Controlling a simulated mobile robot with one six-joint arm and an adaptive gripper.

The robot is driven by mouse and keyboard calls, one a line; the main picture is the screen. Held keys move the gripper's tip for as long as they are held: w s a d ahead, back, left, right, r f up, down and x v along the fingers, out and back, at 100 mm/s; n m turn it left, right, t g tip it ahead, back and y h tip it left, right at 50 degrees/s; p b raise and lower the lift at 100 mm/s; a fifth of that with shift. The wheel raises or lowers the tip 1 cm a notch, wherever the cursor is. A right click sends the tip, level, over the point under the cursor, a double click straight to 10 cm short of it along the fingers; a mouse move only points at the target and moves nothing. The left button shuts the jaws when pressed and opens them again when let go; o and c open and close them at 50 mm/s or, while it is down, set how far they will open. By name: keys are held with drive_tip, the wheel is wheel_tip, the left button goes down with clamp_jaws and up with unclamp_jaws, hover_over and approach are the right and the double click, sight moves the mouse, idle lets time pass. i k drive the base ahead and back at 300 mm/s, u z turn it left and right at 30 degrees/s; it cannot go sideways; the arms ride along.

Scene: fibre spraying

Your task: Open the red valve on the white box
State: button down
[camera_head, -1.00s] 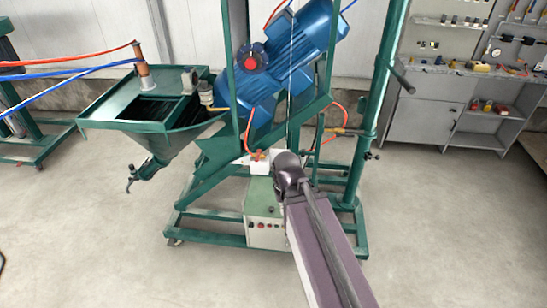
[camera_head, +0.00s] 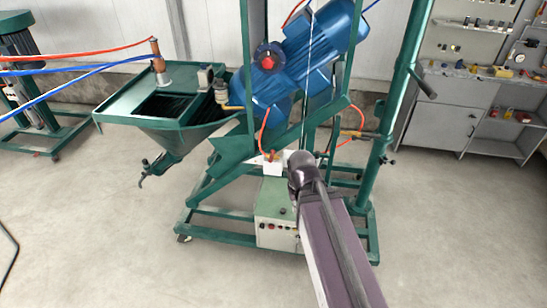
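The white box (camera_head: 273,169) is a small pale block on the green machine frame, below the blue motor. A small orange-red fitting (camera_head: 270,155) on its top, at the lower end of an orange hose, looks like the red valve. It is too small to tell its handle position. My arm reaches up from the bottom right, and its dark rounded end stands just right of the box in the picture, covering part of that area. My gripper's fingers do not show; the arm end may hide them. I cannot tell whether anything touches the valve.
The blue motor (camera_head: 295,60) with a red knob (camera_head: 267,62) sits above. A green hopper (camera_head: 165,115) is at left, a control box (camera_head: 276,215) below. A grey workbench (camera_head: 460,110) stands at back right. Floor in front is clear.

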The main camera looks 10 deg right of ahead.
sight(272, 152)
drive_tip(key=i, duration=0.95)
drive_tip(key=z, duration=0.05)
